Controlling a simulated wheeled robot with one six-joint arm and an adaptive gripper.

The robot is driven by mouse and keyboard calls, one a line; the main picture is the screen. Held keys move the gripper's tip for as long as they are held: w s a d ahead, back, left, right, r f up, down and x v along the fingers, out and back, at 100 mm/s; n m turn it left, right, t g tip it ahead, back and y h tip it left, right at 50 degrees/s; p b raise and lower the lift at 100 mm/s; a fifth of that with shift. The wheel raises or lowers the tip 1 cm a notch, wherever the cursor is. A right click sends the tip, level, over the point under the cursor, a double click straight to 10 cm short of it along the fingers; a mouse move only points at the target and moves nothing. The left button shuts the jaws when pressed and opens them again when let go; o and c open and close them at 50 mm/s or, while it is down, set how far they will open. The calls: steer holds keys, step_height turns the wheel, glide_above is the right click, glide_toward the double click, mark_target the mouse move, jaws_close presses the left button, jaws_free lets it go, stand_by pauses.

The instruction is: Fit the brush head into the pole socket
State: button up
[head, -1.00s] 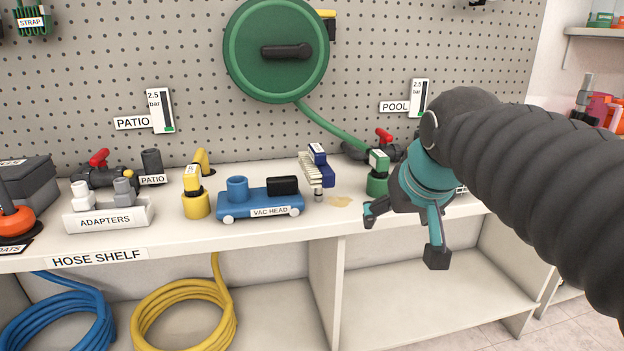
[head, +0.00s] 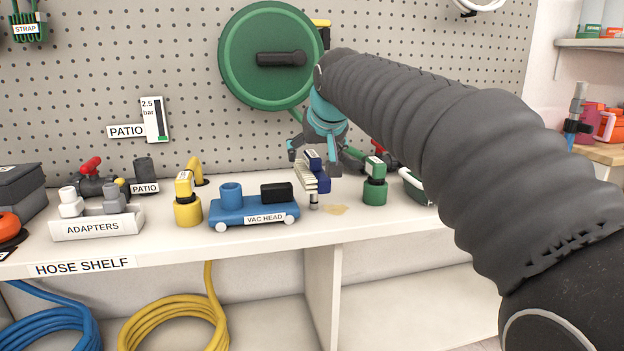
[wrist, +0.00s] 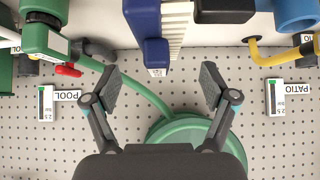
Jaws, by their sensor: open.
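The brush head (head: 322,178) is a dark blue block with pale bristles on its left side and a short grey stub underneath. It stands on the shelf right of the blue vac head. It also shows at the top of the wrist view (wrist: 147,18). My gripper (head: 314,160) is open and empty, just above and behind the brush head. In the wrist view, its spread fingers (wrist: 162,80) lie either side of the brush head's narrow end, apart from it. A grey upright pole end (head: 579,98) in a dark clamp at the far right may be the pole socket; its opening is unclear.
The vac head (head: 240,211) stands close left of the brush head, and a green connector (head: 375,190) stands to the right. A tan stain (head: 335,209) lies on the shelf between. The pegboard with a green hose reel (head: 235,55) is behind.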

steer(key=shift+x, duration=3.65)
steer(key=shift+w+r, duration=0.15)
steer(key=c, duration=1.4)
steer(key=shift+c, duration=0.6)
steer(key=shift+r, duration=0.15)
